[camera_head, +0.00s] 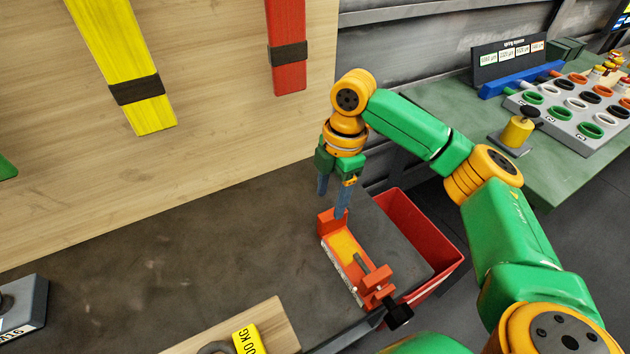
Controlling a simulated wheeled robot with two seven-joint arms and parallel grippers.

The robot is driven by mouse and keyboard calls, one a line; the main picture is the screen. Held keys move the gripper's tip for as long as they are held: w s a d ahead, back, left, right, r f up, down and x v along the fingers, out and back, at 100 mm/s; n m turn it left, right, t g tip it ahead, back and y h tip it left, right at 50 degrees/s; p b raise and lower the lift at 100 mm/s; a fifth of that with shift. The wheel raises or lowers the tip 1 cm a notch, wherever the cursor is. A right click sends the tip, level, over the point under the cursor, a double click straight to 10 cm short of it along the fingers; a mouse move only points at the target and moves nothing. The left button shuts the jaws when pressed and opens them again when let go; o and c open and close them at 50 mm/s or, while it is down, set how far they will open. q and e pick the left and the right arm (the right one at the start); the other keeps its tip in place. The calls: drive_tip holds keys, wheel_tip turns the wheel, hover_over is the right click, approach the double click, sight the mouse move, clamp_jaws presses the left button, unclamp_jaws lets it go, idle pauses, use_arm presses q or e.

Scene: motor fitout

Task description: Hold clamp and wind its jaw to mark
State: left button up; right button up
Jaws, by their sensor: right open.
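An orange-red clamp (329,224) lies on the dark bench top near its right edge. It has a yellow patch on its bed, a pale marked strip along its left side, a screw rod and a movable orange jaw (375,283). A black knob (399,315) sits at its near end. My right gripper (332,198) points down over the clamp's far end, with its two blue-grey fingers apart and nothing between them. One fingertip overlaps the clamp's far end in the picture; I cannot tell whether they touch. My left gripper is not in view.
A red bin (440,255) stands right of the clamp. A wooden board with a yellow weight (248,340) lies at the front. A grey block (22,308) is at left. A green table (545,170) holds rings and a yellow cylinder. The bench's middle is clear.

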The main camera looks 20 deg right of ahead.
sight(332, 219)
drive_tip(key=f, duration=0.1)
drive_tip(key=s+f, duration=0.1)
drive_tip(key=f, duration=0.3)
drive_tip(key=shift+s+d+f, duration=0.2)
drive_tip(key=shift+s+f, duration=0.05)
drive_tip(key=shift+w+a+f, duration=0.25)
drive_tip(key=shift+f, duration=0.15)
drive_tip(key=shift+s+d, duration=0.1)
clamp_jaws()
idle(0.5)
drive_tip(key=shift+r, duration=0.1)
idle(0.3)
unclamp_jaws()
